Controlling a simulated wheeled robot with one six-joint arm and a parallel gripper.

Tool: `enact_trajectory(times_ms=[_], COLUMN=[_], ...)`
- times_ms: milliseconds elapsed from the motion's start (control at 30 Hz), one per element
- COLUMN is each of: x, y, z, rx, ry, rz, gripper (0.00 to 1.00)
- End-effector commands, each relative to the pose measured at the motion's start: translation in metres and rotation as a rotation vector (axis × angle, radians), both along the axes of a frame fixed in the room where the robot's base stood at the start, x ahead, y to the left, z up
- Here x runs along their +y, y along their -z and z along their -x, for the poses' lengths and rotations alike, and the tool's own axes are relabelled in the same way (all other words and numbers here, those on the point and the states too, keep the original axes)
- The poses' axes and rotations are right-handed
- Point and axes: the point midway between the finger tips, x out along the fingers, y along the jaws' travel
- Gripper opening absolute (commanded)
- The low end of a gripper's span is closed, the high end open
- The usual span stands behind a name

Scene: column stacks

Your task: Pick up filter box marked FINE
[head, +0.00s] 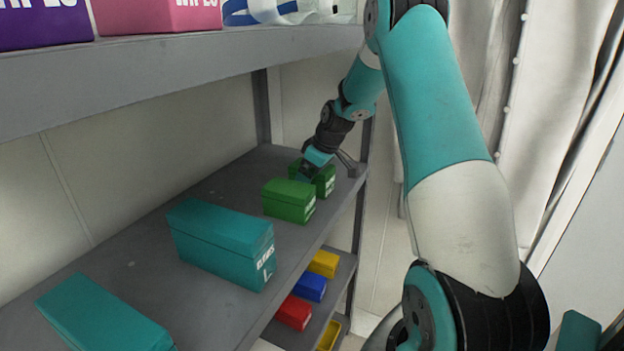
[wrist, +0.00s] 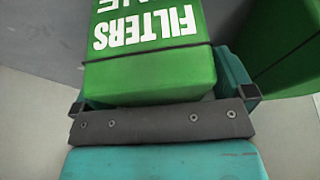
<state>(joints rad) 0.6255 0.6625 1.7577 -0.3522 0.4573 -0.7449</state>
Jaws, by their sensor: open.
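A green filter box (wrist: 150,75) fills the middle of the wrist view. Its white print reads FILTERS, with a second line cut off by the top edge so only its end, like NE, shows. In the head view this looks to be the far green box (head: 325,181), partly hidden by my gripper (head: 322,166). My gripper, also in the wrist view (wrist: 163,97), is open, with its fingers on either side of the box's near end. I cannot tell whether they touch it. A second green box (head: 288,201) stands nearer; its label is too small to read.
In the wrist view, a green box (wrist: 292,65) stands close on the right. Teal boxes (head: 222,243) stand farther forward on the grey shelf (head: 165,262). An upper shelf (head: 180,62) runs overhead, and a shelf post (head: 361,205) is close right. Coloured bins (head: 310,286) sit below.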

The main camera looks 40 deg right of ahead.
Motion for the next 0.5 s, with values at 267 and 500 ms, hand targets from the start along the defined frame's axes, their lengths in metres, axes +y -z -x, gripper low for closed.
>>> enact_trajectory(times_ms=[267,500], x=[-0.0001,0.0], y=[0.0021,0.002], z=[0.0002,0.0001], rx=[0.0,0.0], ry=[0.0,0.0], rz=[0.0,0.0], gripper=[1.0,0.72])
